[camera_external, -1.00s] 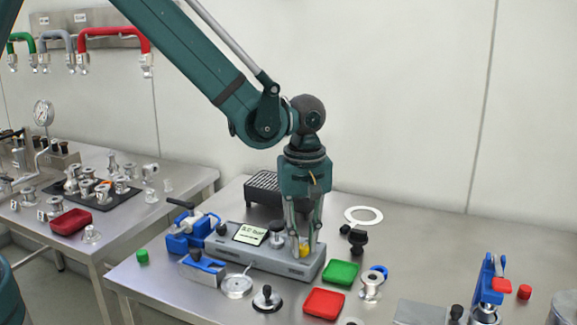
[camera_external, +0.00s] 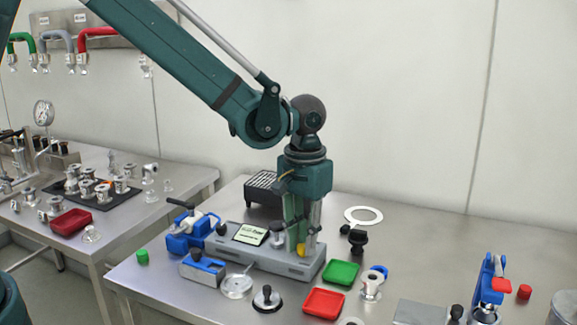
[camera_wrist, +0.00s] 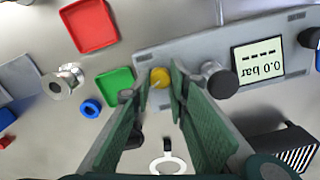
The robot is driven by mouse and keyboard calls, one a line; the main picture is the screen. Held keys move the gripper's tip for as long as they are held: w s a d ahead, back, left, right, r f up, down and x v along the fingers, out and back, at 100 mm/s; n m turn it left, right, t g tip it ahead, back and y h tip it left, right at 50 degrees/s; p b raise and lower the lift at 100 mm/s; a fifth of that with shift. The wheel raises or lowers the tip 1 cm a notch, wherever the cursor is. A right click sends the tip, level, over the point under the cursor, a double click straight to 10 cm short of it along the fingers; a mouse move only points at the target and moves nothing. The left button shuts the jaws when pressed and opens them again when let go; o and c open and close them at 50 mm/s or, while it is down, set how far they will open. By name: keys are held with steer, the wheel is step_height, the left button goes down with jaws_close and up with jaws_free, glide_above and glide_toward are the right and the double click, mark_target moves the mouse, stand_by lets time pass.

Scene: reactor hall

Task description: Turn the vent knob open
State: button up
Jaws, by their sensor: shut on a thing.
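A grey vent box (camera_external: 242,255) with a small display (camera_external: 251,234) sits on the right-hand table. A yellow knob (camera_external: 302,249) is at its right end, and it also shows in the wrist view (camera_wrist: 160,77). I take it as the vent knob. My gripper (camera_external: 300,246) points straight down, its fingers shut on the yellow knob from either side. In the wrist view, the display reads 0.0 bar, upside down (camera_wrist: 258,64), and a dark grey-topped knob (camera_wrist: 218,79) stands close beside one finger. The fingers hide part of the yellow knob.
A green tray (camera_external: 341,273) and a red tray (camera_external: 323,303) lie right of the box. A blue clamp (camera_external: 188,234) stands left of it. A black knob (camera_external: 357,240) and a white ring (camera_external: 363,215) lie behind. The far right back of the table is clear.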

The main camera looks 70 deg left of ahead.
steer(key=m+b, duration=0.1)
steer(key=m, duration=0.2)
steer(key=shift+f+m, duration=0.1)
steer(key=shift+m, duration=0.2)
steer(key=m+b, duration=0.1)
steer(key=m, duration=0.2)
steer(key=shift+m, duration=0.3)
steer(key=m+b, duration=0.1)
steer(key=m, duration=0.5)
steer(key=shift+m, duration=0.3)
steer(key=o, duration=0.9)
steer(key=shift+r, duration=0.25)
step_height(320, 180, up, 12)
steer(key=shift+f, duration=0.15)
